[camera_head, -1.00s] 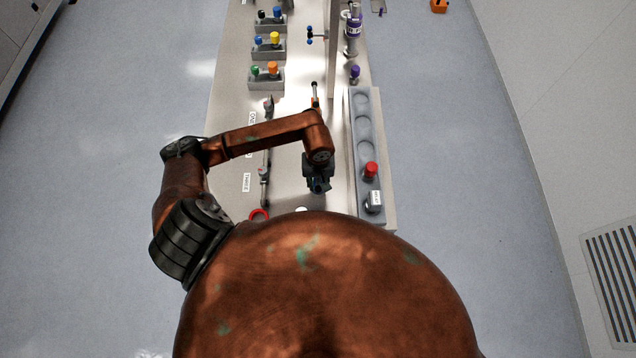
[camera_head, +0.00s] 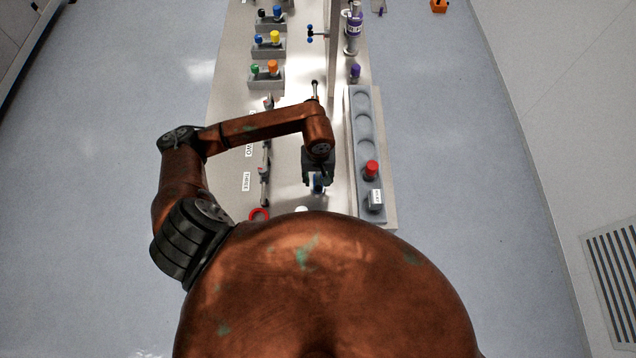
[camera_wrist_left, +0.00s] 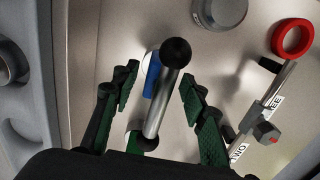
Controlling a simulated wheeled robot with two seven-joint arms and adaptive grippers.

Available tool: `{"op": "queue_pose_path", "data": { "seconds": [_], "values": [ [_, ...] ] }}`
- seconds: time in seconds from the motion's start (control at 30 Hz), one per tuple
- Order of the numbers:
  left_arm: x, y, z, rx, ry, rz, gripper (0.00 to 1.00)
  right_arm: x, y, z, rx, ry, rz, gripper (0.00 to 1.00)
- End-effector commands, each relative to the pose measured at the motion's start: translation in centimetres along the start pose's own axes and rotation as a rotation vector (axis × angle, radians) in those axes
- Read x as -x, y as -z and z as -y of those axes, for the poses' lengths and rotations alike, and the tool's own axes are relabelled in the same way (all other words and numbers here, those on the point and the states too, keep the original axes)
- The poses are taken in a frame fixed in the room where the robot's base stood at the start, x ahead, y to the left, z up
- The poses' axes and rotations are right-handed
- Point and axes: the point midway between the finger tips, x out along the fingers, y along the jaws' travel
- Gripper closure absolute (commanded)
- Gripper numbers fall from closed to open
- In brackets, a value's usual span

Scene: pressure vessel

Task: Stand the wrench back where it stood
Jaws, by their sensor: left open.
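In the left wrist view, a grey metal rod with a black ball end (camera_wrist_left: 160,100), which looks like the wrench, rises between the fingers. My left gripper (camera_wrist_left: 160,80) is open, with a green-padded finger on either side of the rod and visible gaps. In the head view my left gripper (camera_head: 318,182) points down over the bench, left of the grey tray, with a little blue showing at its tips. My right gripper is out of view.
The grey tray (camera_head: 355,100) has round recesses and holds a red-topped item (camera_head: 371,168) and a labelled block (camera_head: 375,198). A red ring (camera_head: 259,214) and a rail with labels lie left of the gripper. A black-tipped rod (camera_head: 314,90) stands behind it.

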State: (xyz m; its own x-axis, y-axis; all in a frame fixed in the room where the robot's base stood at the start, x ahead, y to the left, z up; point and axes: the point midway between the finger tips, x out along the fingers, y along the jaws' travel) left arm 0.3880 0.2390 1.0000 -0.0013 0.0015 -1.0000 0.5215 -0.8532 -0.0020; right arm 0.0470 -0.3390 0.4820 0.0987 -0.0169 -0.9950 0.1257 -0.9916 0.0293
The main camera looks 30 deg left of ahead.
Motion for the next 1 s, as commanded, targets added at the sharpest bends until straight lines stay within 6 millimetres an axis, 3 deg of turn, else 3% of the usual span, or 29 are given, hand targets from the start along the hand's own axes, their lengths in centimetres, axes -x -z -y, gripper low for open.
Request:
{"op": "queue_pose_path", "data": {
  "seconds": [0.2,0.4,0.6,1.0],
  "values": [
    [4.7,0.2,-0.1,-0.001,-0.001,-0.007,0.60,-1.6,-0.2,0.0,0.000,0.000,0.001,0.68],
    [7.7,0.1,-0.1,-0.001,-0.001,-0.003,0.60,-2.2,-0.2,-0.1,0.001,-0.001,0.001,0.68],
    [8.8,0.0,0.0,0.000,0.000,-0.001,0.60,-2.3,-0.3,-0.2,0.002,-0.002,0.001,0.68],
    [8.8,0.0,0.0,0.000,0.000,0.000,0.60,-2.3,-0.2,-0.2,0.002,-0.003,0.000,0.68]
  ]
}}
